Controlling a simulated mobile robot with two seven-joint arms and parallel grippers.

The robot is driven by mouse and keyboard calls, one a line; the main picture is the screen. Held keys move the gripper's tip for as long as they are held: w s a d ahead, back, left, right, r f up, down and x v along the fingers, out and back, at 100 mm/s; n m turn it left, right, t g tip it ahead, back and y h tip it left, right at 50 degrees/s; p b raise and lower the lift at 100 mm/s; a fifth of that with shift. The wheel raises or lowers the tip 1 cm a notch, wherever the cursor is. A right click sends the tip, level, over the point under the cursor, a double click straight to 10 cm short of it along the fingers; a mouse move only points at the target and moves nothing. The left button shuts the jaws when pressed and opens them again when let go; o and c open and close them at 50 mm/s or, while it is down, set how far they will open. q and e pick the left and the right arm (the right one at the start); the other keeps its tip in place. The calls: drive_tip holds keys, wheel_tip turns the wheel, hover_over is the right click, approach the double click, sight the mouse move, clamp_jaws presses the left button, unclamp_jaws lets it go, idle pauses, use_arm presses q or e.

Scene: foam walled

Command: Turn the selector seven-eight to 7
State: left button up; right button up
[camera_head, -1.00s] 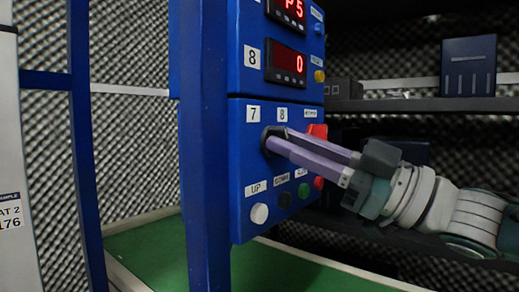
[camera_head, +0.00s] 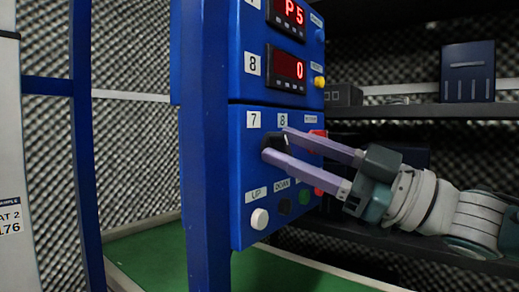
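The selector seven-eight is a black knob (camera_head: 274,141) on the blue control panel (camera_head: 244,183), below the labels 7 (camera_head: 254,120) and 8 (camera_head: 283,120). Its lower right part is hidden by a finger, and I cannot tell its exact pointing direction. My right gripper (camera_head: 274,143) comes in from the right with its two purple fingers spread apart. The lower fingertip is in front of the knob's lower edge; the upper one is to the upper right of the knob, near the 8 label. Whether either touches the knob is unclear. My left gripper does not show.
A white UP button (camera_head: 260,218), a dark DOWN button (camera_head: 284,206) and a green button (camera_head: 305,196) sit below the selector. A red part (camera_head: 318,140) is partly behind the upper finger. Displays read P5 and 0 above. Dark shelves stand behind at right.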

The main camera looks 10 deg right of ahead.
drive_tip(key=shift+d, duration=0.1)
drive_tip(key=p+v, duration=0.1)
drive_tip(key=v, duration=0.9)
